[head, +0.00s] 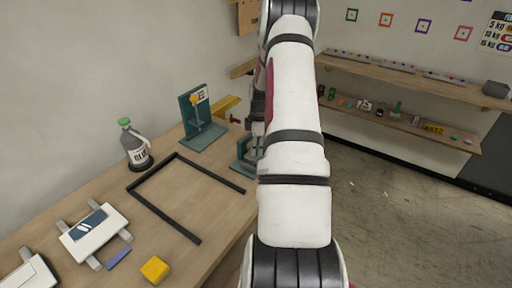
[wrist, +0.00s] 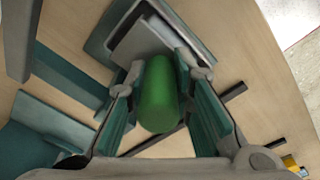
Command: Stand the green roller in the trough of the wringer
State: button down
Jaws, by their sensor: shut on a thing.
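The green roller (wrist: 158,95) is between the two fingers of my gripper (wrist: 160,78) in the wrist view, and the gripper is shut on it. Just beyond the roller is a teal base with pale grey plates (wrist: 143,40), which looks like the wringer. The roller covers part of it, so I cannot tell whether they touch or where the trough lies. In the head view a teal piece (head: 241,168) shows at the bench edge, partly behind my arm. The roller is hidden there.
A teal upright stand (head: 203,132) with a yellow part is at the back of the bench. A grey bottle with a green cap (head: 134,148), a black open frame (head: 160,204), a white device (head: 94,236) and a yellow block (head: 155,269) are also on the bench. Wall shelves (head: 400,119) are at right.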

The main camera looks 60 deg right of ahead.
jog(key=shift+f, duration=0.25)
jog(key=c, duration=1.4)
grip_release()
jog(key=shift+s+a+f, duration=0.1)
jog(key=shift+f, duration=0.1)
